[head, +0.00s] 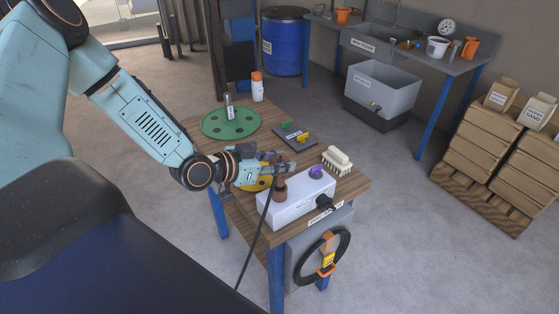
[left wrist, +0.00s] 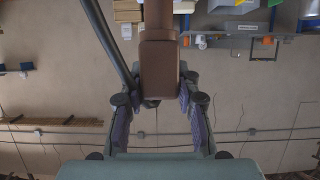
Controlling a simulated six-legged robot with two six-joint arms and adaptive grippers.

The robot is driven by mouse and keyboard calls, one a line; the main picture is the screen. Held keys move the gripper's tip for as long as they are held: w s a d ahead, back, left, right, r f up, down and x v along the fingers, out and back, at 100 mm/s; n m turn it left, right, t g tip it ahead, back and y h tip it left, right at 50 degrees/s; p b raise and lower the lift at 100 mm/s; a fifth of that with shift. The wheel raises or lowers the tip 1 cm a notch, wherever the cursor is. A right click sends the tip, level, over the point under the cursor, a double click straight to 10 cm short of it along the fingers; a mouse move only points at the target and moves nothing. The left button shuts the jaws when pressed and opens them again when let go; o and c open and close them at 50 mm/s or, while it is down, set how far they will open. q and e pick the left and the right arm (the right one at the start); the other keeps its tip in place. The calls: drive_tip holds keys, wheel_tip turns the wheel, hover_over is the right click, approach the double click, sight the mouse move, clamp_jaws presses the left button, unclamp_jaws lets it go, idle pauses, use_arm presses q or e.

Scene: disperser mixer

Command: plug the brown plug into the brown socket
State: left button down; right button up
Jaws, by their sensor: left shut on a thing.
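My left gripper (head: 282,167) is shut on the brown plug, above the left end of a white socket box (head: 296,204) on the wooden table. In the left wrist view the brown plug (left wrist: 160,68) is a blocky brown piece between the purple pads of the gripper (left wrist: 160,100). In the head view a brown upright piece (head: 281,192) shows right under the fingers at the box top. I cannot tell where plug ends and brown socket begins, or whether they are joined. A black cable (head: 262,222) hangs down in front of the box. My right gripper is not in view.
The box also bears a purple round piece (head: 316,172) and a black one (head: 325,203).

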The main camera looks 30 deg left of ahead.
sight(272, 175)
use_arm(q)
drive_tip(key=shift+w+d, duration=0.1)
drive_tip(key=shift+w, duration=0.05)
idle(0.4)
drive_tip(key=shift+f, duration=0.35)
drive_tip(key=shift+f+b, duration=0.3)
drive_tip(key=shift+b, duration=0.1)
drive_tip(key=shift+f+b, duration=0.3)
drive_tip(key=shift+f, duration=0.1)
drive_tip(key=shift+f+b, duration=0.9)
drive_tip(key=shift+f, duration=0.15)
drive_tip(key=c, duration=0.9)
unclamp_jaws()
